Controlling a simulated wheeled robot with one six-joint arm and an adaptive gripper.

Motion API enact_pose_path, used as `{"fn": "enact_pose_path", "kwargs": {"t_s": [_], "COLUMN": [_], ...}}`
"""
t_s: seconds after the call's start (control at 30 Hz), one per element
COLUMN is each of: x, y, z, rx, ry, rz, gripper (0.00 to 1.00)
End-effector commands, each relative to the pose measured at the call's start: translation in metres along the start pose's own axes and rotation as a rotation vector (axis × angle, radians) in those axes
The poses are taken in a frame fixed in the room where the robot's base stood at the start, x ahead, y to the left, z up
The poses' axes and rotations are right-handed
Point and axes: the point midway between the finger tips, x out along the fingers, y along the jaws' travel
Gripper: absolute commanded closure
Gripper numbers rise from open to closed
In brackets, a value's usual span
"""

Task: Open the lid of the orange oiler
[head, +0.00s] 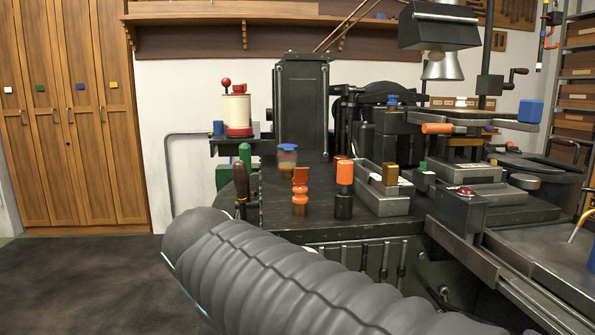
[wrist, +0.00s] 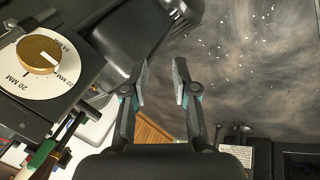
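In the head view, a small orange-and-brass vessel (head: 300,187) with an orange top stands upright on the dark bench top (head: 270,207). It looks like the orange oiler, with its top piece in place. To its right stands a dark bottle with a tall orange cap (head: 345,173); I cannot tell for certain which is the oiler. My gripper (wrist: 161,78) shows in the wrist view with its two fingers apart and nothing between them. Neither orange-topped thing is recognisable in the wrist view. The gripper is not visible in the head view.
A dark wooden-handled tool (head: 240,181) and a blue-lidded jar (head: 287,158) stand near the vessel. A grey tray (head: 384,205) lies to the right. A round dial (wrist: 38,66) is left of my gripper in the wrist view. Open floor (head: 100,275) lies at left.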

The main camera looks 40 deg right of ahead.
Motion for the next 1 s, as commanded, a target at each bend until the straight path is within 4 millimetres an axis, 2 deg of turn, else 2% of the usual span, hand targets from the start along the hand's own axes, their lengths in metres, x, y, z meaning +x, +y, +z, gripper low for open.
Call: {"fn": "enact_pose_path", "kwargs": {"t_s": [0.03, 0.2, 0.4, 0.5, 0.6, 0.73, 0.83, 1.0], "x": [-0.006, -0.039, -0.082, -0.104, -0.123, -0.140, -0.146, -0.144], "y": [0.021, 0.093, 0.155, 0.177, 0.189, 0.195, 0.196, 0.197], "z": [-0.014, -0.050, -0.091, -0.111, -0.126, -0.138, -0.142, -0.142], "rx": [-0.071, -0.266, -0.383, -0.405, -0.404, -0.390, -0.380, -0.377], "ry": [-0.059, -0.274, -0.530, -0.663, -0.774, -0.867, -0.902, -0.913], "rz": [0.056, 0.251, 0.432, 0.509, 0.562, 0.601, 0.616, 0.620], "gripper": [0.72, 0.72, 0.72, 0.72, 0.72, 0.72, 0.72, 0.72]}}
